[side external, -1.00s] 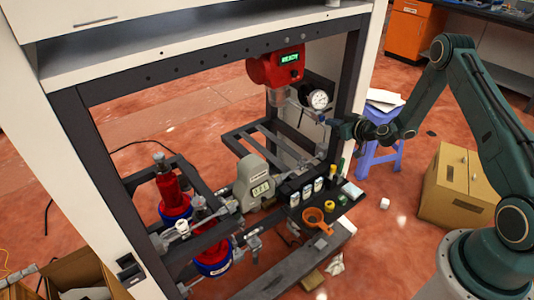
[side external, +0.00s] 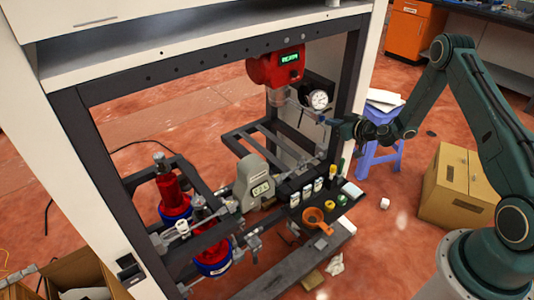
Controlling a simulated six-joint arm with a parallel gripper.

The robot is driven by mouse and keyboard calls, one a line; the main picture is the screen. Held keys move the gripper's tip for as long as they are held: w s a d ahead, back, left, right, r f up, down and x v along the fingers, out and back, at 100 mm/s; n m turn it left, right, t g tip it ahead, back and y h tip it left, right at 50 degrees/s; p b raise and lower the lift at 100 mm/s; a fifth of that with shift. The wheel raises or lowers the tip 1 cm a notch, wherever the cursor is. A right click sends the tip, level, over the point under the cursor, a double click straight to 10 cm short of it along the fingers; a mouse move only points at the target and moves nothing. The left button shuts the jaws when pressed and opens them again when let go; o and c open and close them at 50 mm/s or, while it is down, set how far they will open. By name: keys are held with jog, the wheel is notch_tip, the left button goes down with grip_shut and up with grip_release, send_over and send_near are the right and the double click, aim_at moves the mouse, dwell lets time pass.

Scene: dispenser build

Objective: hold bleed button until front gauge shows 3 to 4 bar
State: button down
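A round white-faced gauge (side external: 319,99) sits on the piping below the red unit (side external: 277,67), inside the dark frame. Its needle and scale are too small to read. My gripper (side external: 325,120) is just below and slightly right of the gauge, its tip pointing left toward the piping. I cannot tell whether it touches anything, or whether its fingers are open or shut. I cannot pick out the bleed button. A grey box (side external: 255,182) with a small display stands lower in the frame; its reading is not legible.
A black tray (side external: 312,214) with small bottles, caps and an orange funnel (side external: 317,220) sits below my gripper. Red cylinders (side external: 170,190) stand at the left. A purple stool (side external: 378,160) and a cardboard box (side external: 455,187) stand on the floor to the right.

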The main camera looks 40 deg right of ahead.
jog(key=shift+w, duration=0.8)
dwell(2.0)
jog(key=shift+s, duration=0.8)
jog(key=shift+w, duration=0.8)
dwell(3.6)
